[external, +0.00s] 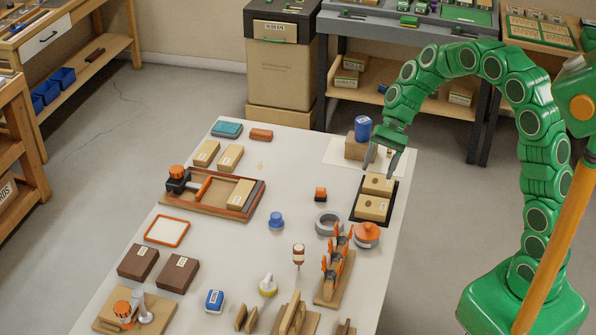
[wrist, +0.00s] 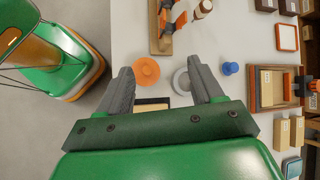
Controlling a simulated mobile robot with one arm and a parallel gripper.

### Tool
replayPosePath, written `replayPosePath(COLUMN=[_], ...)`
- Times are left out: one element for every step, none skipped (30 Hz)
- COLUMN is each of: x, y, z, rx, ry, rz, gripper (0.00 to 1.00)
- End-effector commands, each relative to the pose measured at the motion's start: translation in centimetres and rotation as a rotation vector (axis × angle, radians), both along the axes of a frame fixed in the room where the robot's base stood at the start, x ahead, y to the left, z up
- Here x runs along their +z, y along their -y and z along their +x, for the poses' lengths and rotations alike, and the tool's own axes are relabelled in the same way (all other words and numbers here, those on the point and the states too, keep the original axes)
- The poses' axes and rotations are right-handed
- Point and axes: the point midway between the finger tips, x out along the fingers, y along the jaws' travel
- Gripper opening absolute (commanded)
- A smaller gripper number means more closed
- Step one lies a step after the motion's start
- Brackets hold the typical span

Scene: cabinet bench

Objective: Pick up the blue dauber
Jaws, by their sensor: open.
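A small blue piece with a round knob (external: 276,220), which looks like the blue dauber, stands upright on the pale table left of the grey ring. It also shows in the wrist view (wrist: 230,68), just right of my right finger. My gripper (external: 381,165) is open and empty, above the far right of the table, over the black tray area and well away from the dauber. Its two fingers are spread in the wrist view (wrist: 158,68). A blue cylinder (external: 363,128) on a wooden block is close behind my gripper; I cannot tell what it is.
The grey ring (external: 328,223), orange-lidded tin (external: 367,235) and small orange-topped piece (external: 320,194) are near the dauber. A black tray (external: 357,215) holds tan blocks. A wooden organizer (external: 202,207) stands left. Bare table surrounds the dauber.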

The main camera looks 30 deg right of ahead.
Motion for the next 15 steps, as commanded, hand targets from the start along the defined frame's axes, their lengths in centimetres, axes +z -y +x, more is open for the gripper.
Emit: replayPosePath(x=[-0.6,-0.9,-1.2,-1.5,-1.8,-2.3,-2.6,-2.9,-3.2,-3.5,-3.8,-4.4,-4.7,-5.1,-5.5], y=[-0.7,-1.1,-1.6,-2.0,-2.4,-2.9,-3.3,-3.7,-4.1,-4.5,-4.9,-5.4,-5.8,-6.2,-6.7], z=[0.9,1.4,2.1,2.5,3.0,3.6,4.0,4.5,5.2,5.7,6.1,6.7,7.1,7.5,8.1], rx=[-0.014,-0.023,-0.037,-0.046,-0.056,-0.07,-0.08,-0.089,-0.102,-0.112,-0.122,-0.133,-0.143,-0.153,-0.165], ry=[-0.016,-0.024,-0.036,-0.044,-0.054,-0.069,-0.079,-0.088,-0.097,-0.107,-0.117,-0.13,-0.141,-0.151,-0.163], rz=[0.011,0.017,0.027,0.033,0.039,0.048,0.054,0.061,0.07,0.076,0.083,0.09,0.097,0.103,0.111], gripper=[0.66,0.66,0.66,0.66,0.66,0.66,0.66,0.66,0.66,0.66,0.66,0.66,0.66,0.66,0.66])
